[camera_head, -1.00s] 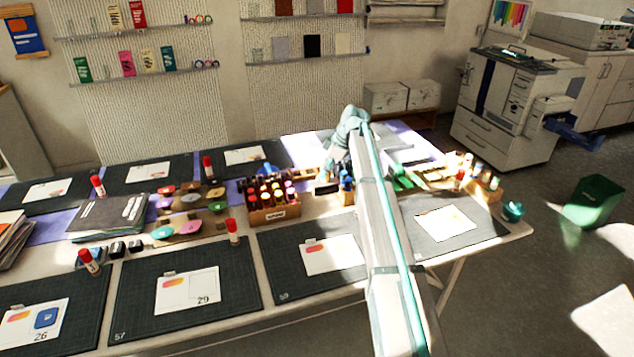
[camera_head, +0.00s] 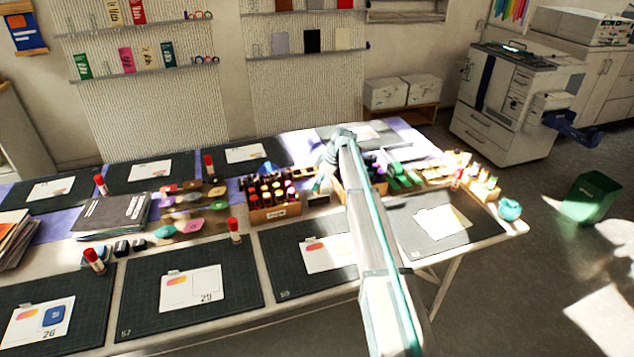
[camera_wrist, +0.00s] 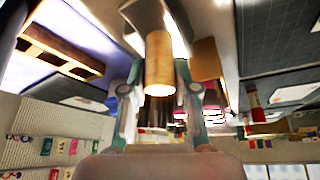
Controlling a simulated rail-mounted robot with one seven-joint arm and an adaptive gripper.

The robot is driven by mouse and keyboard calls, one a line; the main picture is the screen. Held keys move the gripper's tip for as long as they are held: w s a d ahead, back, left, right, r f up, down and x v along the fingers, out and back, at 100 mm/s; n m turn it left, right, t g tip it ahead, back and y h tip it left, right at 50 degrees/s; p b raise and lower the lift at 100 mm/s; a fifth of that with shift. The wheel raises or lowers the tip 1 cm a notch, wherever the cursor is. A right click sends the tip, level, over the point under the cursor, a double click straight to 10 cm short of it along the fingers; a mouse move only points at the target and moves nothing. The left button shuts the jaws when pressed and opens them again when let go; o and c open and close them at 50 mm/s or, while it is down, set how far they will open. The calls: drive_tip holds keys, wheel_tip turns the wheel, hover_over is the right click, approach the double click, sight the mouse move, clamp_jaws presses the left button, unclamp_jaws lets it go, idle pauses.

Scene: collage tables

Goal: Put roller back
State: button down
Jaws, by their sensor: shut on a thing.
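In the wrist view my gripper (camera_wrist: 158,88) is shut on a tan cylinder (camera_wrist: 159,62), which appears to be part of the roller. In the head view the end of my arm (camera_head: 325,177) is low over the table, just right of a wooden rack of bottles (camera_head: 275,213). The forearm hides part of that area, and the roller cannot be made out there.
Dark cutting mats (camera_head: 190,318) with cards line the table's front edge. Red-capped glue sticks (camera_head: 235,231) stand among them. A wooden holder (camera_head: 379,188) and green items (camera_head: 402,175) are close to my arm's right. A teal pot (camera_head: 510,210) sits at the right corner.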

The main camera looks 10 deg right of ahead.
drive_tip(key=shift+f, duration=0.1)
drive_tip(key=shift+s+f+b, duration=0.15)
drive_tip(key=shift+f+b, duration=0.3)
drive_tip(key=shift+f, duration=0.05)
drive_tip(key=c, duration=1.3)
unclamp_jaws()
drive_tip(key=o, duration=0.4)
drive_tip(key=shift+f, duration=0.2)
drive_tip(key=shift+r, duration=0.2)
drive_tip(key=shift+r, duration=0.1)
drive_tip(key=shift+r+p, duration=0.4)
drive_tip(key=b+v, duration=0.3)
drive_tip(key=v, duration=0.9)
drive_tip(key=shift+r, duration=0.2)
